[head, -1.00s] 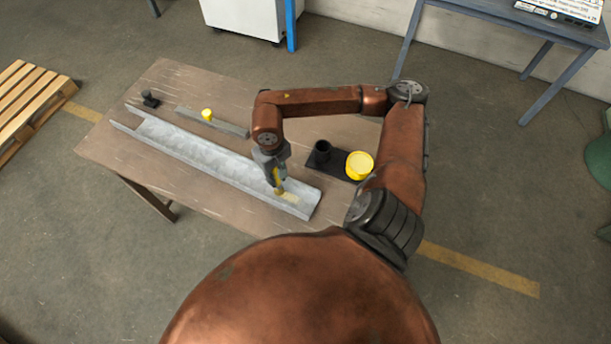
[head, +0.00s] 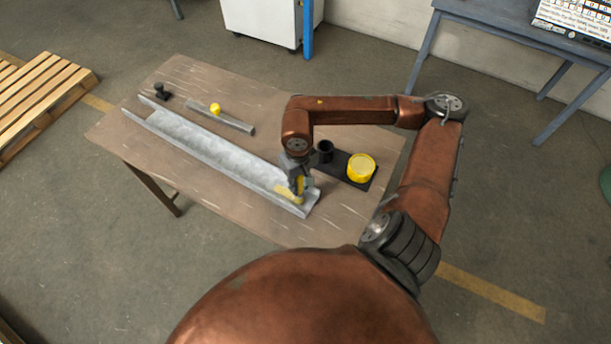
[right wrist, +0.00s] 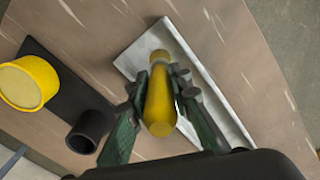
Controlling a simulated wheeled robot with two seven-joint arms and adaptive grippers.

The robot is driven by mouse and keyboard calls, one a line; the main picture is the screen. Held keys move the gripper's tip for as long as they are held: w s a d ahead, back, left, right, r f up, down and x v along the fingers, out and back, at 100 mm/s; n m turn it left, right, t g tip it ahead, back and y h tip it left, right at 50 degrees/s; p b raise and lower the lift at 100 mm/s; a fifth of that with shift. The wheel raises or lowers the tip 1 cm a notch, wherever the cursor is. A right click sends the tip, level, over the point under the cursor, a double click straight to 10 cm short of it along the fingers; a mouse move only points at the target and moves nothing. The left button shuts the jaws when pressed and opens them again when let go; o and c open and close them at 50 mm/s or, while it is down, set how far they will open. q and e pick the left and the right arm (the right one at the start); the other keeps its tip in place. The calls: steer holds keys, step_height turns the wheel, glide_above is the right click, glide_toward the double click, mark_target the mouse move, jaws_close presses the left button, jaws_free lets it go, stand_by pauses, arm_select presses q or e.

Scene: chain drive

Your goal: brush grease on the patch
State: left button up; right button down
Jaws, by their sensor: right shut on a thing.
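My right gripper (head: 298,188) is shut on the brush (right wrist: 160,100), whose yellow handle stands between the two fingers in the right wrist view. The brush is over the near right end of the grey metal channel (head: 205,147). A pale yellow patch (head: 284,191) lies on the channel floor there, partly covered by the gripper and brush. The bristles are hidden, so I cannot tell whether they touch the patch. A yellow tub (head: 361,168) stands on a black tray (head: 347,180) beside a black cup (head: 325,149). My left gripper is not in view.
The channel lies on a brown wooden table (head: 240,215). Behind it are a grey bar (head: 233,123) with a yellow knob (head: 215,109) and a small black piece (head: 162,91). The tray is close to the right of my gripper.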

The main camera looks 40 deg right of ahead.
mark_target(300, 179)
step_height(300, 179, up, 3)
steer(key=shift+s+d+f+p, duration=0.1)
steer(key=shift+s+f+p, duration=0.1)
steer(key=shift+p, duration=0.25)
steer(key=shift+w+r+p, duration=0.15)
steer(key=shift+r+p, duration=0.15)
steer(key=shift+r, duration=0.35)
steer(key=shift+r+p, duration=0.8)
steer(key=shift+r, duration=1.35)
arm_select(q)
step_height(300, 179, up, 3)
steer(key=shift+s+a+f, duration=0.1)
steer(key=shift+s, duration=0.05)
